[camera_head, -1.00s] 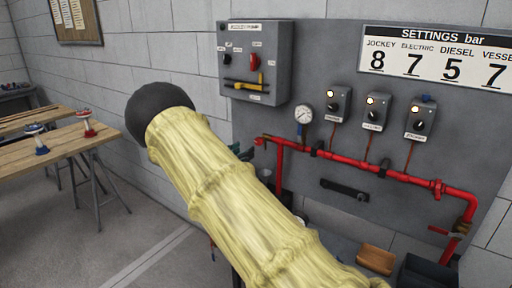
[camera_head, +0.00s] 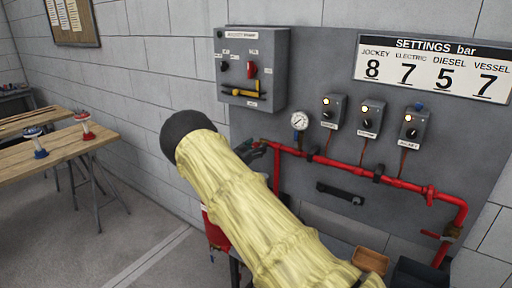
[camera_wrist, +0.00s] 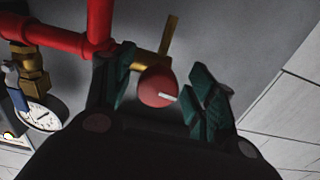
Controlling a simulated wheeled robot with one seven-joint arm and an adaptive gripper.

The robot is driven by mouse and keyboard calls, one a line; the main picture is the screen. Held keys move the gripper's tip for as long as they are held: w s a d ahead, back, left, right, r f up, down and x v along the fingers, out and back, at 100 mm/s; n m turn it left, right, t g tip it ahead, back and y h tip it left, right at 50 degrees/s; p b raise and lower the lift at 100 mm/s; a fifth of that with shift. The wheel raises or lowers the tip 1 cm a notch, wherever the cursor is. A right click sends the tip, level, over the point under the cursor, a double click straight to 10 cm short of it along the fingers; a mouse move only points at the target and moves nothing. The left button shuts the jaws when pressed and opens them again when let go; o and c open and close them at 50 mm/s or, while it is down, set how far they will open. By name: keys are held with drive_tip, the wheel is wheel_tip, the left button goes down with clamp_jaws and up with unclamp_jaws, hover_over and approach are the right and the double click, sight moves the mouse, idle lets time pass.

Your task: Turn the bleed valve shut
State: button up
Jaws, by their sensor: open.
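A red round knob with a white pointer mark (camera_wrist: 157,88) sits on a brass fitting at the end of the red pipe in the wrist view. A brass arm (camera_wrist: 171,35) sticks up behind it. I take the knob to be the bleed valve. My gripper (camera_wrist: 165,98) is open, its green-padded fingers to the left and right of the knob. I cannot tell whether either finger touches it. In the head view my gripper (camera_head: 251,151) is at the left end of the red pipe (camera_head: 340,166); the knob cannot be made out there.
A pressure gauge (camera_head: 299,121) and several switch boxes stand above the pipe. A grey control box (camera_head: 250,68) with a red switch hangs higher up. A wooden table (camera_head: 60,148) stands at left. An open tray (camera_head: 371,261) is low at right. Floor shows between table and panel.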

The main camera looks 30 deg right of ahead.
drive_tip(key=c, duration=1)
drive_tip(key=shift+c, duration=0.2)
drive_tip(key=shift+f+m+b, duration=0.15)
drive_tip(key=shift+m+b, duration=0.25)
drive_tip(key=shift+b, duration=0.45)
drive_tip(key=m+b, duration=0.1)
drive_tip(key=b, duration=0.2)
drive_tip(key=shift+f+m, duration=0.15)
drive_tip(key=shift+m, duration=0.15)
drive_tip(key=m+b, duration=0.6)
drive_tip(key=b, duration=0.4)
drive_tip(key=m+b, duration=0.4)
drive_tip(key=b, duration=0.2)
drive_tip(key=m+b, duration=0.3)
drive_tip(key=b, duration=0.2)
drive_tip(key=shift+r+m, duration=0.2)
drive_tip(key=shift+m, duration=0.2)
